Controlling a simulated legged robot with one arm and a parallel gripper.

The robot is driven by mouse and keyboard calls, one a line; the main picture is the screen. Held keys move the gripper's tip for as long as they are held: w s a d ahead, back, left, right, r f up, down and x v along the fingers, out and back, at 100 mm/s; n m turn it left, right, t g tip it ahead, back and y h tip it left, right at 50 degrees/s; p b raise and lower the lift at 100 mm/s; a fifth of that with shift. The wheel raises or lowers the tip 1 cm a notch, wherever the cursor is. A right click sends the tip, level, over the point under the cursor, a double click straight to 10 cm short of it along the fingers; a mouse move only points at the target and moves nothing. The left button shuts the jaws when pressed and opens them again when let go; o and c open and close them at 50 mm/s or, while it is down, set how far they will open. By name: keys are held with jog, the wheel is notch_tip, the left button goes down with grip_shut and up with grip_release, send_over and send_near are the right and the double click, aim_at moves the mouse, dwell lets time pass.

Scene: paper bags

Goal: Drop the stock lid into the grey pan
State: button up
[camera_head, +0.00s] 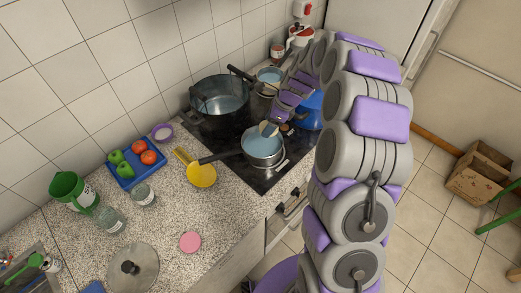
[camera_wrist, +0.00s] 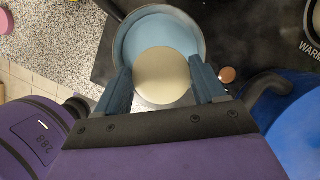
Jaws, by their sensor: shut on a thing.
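The grey pan (camera_head: 262,150) with a pale blue inside sits on the front of the black stove, its dark handle pointing left. It also shows below my gripper in the wrist view (camera_wrist: 131,42). A round beige disc, which looks like the stock lid (camera_wrist: 162,78), is held between the two dark blue fingers of my gripper (camera_wrist: 163,72). In the head view the lid (camera_head: 268,128) appears over the pan's upper edge, tilted. In the wrist view it overlaps the pan's near part. Its height above the pan cannot be told.
A large black pot (camera_head: 220,105) stands left of the pan. Another small pan (camera_head: 270,75) stands behind. A blue rounded object (camera_head: 310,110) is close right of my gripper.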

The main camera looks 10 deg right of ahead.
jog(key=b+x, duration=0.1)
jog(key=x, duration=0.2)
jog(key=shift+s+a+r+b, duration=0.15)
jog(key=shift+s+a+b, duration=0.1)
jog(key=shift+b, duration=0.1)
jog(key=shift+d+f+b, duration=0.3)
jog(key=shift+d, duration=0.25)
jog(key=shift+d+f+b, duration=0.3)
jog(key=shift+d, duration=0.25)
jog(key=o, duration=0.6)
jog(key=shift+d, duration=0.1)
jog(key=shift+c, duration=0.2)
jog(key=o, duration=0.5)
jog(key=shift+a, duration=1.15)
jog(key=d+r, duration=0.3)
jog(key=shift+s+r+p, duration=0.15)
jog(key=shift+r+p, duration=0.05)
jog(key=shift+p, duration=0.2)
jog(key=shift+a+r+p+v, duration=0.15)
jog(key=shift+a+p+v, duration=0.2)
jog(key=shift+v, duration=1.8)
jog(key=shift+a+r+p+v, duration=0.1)
jog(key=shift+a+p+v, duration=0.2)
jog(key=shift+v, duration=1.8)
jog(key=shift+a+r+p+v, duration=0.15)
jog(key=shift+a+p+v, duration=0.2)
jog(key=shift+v, duration=1.8)
